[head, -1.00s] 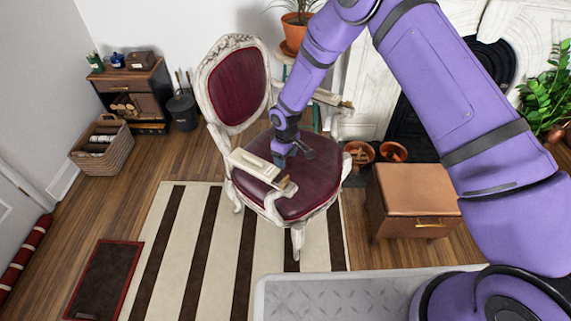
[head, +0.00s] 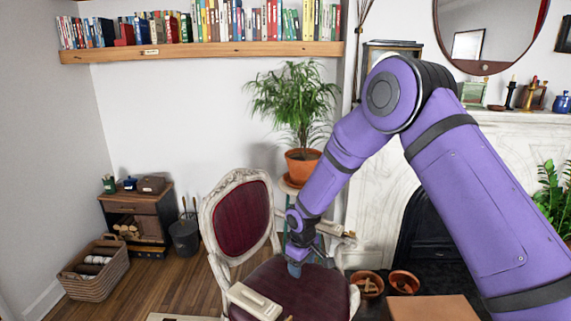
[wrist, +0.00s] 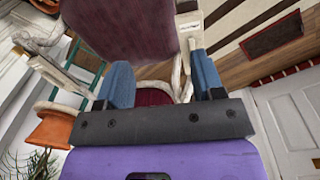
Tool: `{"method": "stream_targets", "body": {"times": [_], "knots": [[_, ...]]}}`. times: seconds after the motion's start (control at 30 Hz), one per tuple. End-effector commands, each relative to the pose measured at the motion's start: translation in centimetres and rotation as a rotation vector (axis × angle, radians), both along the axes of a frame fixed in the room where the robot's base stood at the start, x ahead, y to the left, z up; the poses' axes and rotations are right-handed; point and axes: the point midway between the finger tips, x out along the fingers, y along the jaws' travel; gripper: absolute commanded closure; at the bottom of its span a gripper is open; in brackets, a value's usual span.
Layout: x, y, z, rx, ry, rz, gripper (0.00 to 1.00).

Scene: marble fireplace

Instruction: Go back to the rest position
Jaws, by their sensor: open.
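My gripper (head: 297,264) is open and empty, with its blue fingers pointing down above the seat of the chair. In the wrist view the two fingers of my gripper (wrist: 160,75) stand apart with nothing held between them. The chair (head: 241,218) has a carved off-white frame and dark red upholstery. Its red seat also fills the upper part of the wrist view (wrist: 115,25). My purple arm reaches in from the right and hides part of the fireplace.
A potted palm (head: 300,115) stands close behind my forearm. A book shelf (head: 205,52) runs above. The marble fireplace (head: 385,190) is behind my arm. Terracotta pots (head: 404,282) and a brown-topped box (head: 432,308) lie right of the chair. A basket (head: 96,272) stands far left.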

Motion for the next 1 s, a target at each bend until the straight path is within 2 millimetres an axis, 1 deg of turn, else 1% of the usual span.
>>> {"method": "stream_targets", "body": {"times": [0.03,0.1,0.17,0.2,0.27,0.3,0.4,0.47,0.5,0.7,0.87,1.0], "knots": [[0.1,-0.9,2.4,0.000,-0.017,-0.022,0.38],[0.1,-2.2,5.2,0.001,-0.034,-0.055,0.38],[-0.2,-3.2,7.6,0.000,-0.048,-0.082,0.38],[-0.3,-3.9,9.2,0.001,-0.058,-0.101,0.38],[-0.7,-5.1,11.4,0.001,-0.072,-0.128,0.38],[-1.1,-5.8,12.9,0.003,-0.080,-0.147,0.38],[-2.1,-7.6,16.5,0.006,-0.104,-0.193,0.38],[-2.8,-8.7,18.5,0.009,-0.118,-0.223,0.38],[-3.4,-9.5,19.8,0.011,-0.127,-0.243,0.38],[-6.8,-13.0,25.8,0.025,-0.169,-0.337,0.38],[-10.1,-15.7,29.8,0.042,-0.201,-0.416,0.38],[-13.4,-17.8,32.8,0.060,-0.230,-0.483,0.38]]}}
